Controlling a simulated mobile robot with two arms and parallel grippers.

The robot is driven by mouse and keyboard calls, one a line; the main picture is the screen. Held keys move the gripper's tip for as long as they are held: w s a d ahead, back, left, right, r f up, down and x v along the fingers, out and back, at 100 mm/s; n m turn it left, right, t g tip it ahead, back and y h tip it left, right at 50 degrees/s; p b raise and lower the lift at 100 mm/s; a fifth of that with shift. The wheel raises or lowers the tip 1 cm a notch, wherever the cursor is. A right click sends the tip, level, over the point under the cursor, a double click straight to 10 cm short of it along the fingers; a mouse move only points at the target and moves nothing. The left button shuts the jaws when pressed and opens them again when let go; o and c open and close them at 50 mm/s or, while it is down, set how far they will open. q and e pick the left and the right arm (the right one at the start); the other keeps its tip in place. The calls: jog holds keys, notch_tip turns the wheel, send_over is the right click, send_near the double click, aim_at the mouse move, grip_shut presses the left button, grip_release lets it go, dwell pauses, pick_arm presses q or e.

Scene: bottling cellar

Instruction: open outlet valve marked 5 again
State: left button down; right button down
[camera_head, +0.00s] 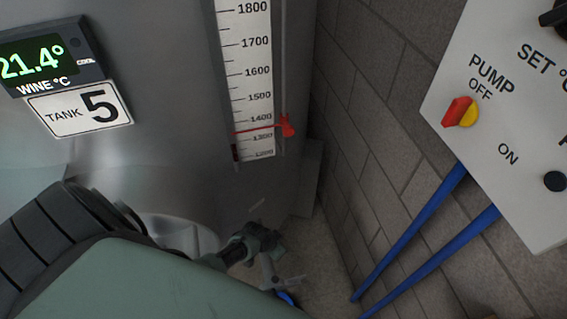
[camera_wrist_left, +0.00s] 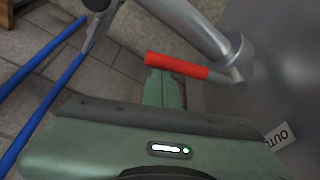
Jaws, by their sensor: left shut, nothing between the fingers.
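The tank (camera_head: 160,160) carries a "TANK 5" plate (camera_head: 80,108) in the head view. In the left wrist view, an outlet valve with a red lever (camera_wrist_left: 177,65) sits at a metal pipe (camera_wrist_left: 190,22) by the tank wall. The red lever lies at an angle to the pipe. A partly cut-off label reading "OUTL" (camera_wrist_left: 283,135) is on the wall below right. My left gripper (camera_wrist_left: 165,88) is shut and empty, its green fingers just at the red lever; I cannot tell whether they touch it. In the head view my left arm hides much of the valve area. My right gripper is not in view.
A pump control box (camera_head: 500,120) with a red and yellow switch (camera_head: 460,112) hangs at the right. Blue pipes (camera_head: 420,235) run below it along the block wall (camera_head: 360,110). A level scale (camera_head: 252,80) with a red pointer (camera_head: 287,126) is on the tank.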

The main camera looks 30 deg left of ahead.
pick_arm(q)
jog(key=shift+s+a+f+p, duration=0.15)
jog(key=shift+s+a, duration=0.15)
jog(key=shift+s, duration=0.45)
jog(key=shift+s+a+f+p, duration=0.15)
jog(key=shift+s+a, duration=0.1)
jog(key=shift+s, duration=0.5)
jog(key=shift+r, duration=0.2)
jog(key=shift+a+r, duration=0.1)
jog(key=shift+r, duration=0.2)
jog(key=p+v, duration=0.2)
jog(key=v, duration=0.5)
jog(key=shift+r, duration=0.15)
